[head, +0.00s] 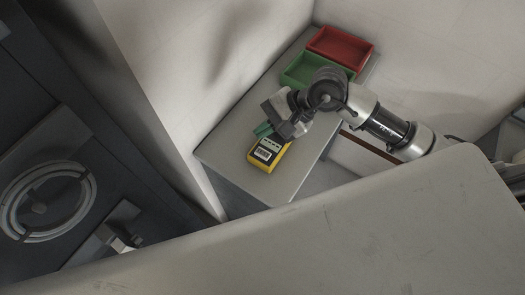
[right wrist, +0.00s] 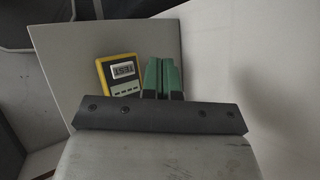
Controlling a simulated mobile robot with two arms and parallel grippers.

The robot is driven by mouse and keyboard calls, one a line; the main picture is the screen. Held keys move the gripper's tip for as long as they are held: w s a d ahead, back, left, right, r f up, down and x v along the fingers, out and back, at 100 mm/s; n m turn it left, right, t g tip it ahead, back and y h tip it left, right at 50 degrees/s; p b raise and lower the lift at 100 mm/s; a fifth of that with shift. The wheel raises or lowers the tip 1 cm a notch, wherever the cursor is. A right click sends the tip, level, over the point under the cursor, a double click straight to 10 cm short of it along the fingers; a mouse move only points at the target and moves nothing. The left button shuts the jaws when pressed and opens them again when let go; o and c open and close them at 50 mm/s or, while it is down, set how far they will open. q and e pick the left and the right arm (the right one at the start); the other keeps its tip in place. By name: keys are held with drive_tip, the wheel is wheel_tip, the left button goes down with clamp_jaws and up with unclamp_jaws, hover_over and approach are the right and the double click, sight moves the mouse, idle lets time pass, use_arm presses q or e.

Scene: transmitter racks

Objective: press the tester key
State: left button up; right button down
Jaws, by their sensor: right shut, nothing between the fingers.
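The yellow tester (head: 269,155) lies on the grey side table, near its front end. In the right wrist view the tester (right wrist: 121,76) shows a lit display with dark characters and a row of small grey keys (right wrist: 124,89) below it. My right gripper (head: 263,130) is over the table beside the tester's far left edge in the head view. Its green fingers (right wrist: 160,76) are together and empty, just right of the tester in the right wrist view. I cannot tell the fingertips' height above the table. My left gripper is not in view.
A green tray (head: 303,68) and a red tray (head: 340,47) stand at the far end of the side table (head: 232,125). A wall runs along its left side. A large pale worktop (head: 330,235) fills the foreground. A dark rack (head: 60,130) stands left.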

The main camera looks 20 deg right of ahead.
sight(264, 155)
wheel_tip(264, 155, down, 7)
drive_tip(key=b, duration=0.4)
drive_tip(key=shift+f, duration=0.15)
drive_tip(key=shift+f+b, duration=0.3)
idle(1.5)
drive_tip(key=shift+f+b, duration=0.4)
drive_tip(key=shift+b, duration=0.35)
drive_tip(key=shift+f+b, duration=0.4)
drive_tip(key=shift+b, duration=0.15)
idle(0.4)
drive_tip(key=shift+r, duration=0.85)
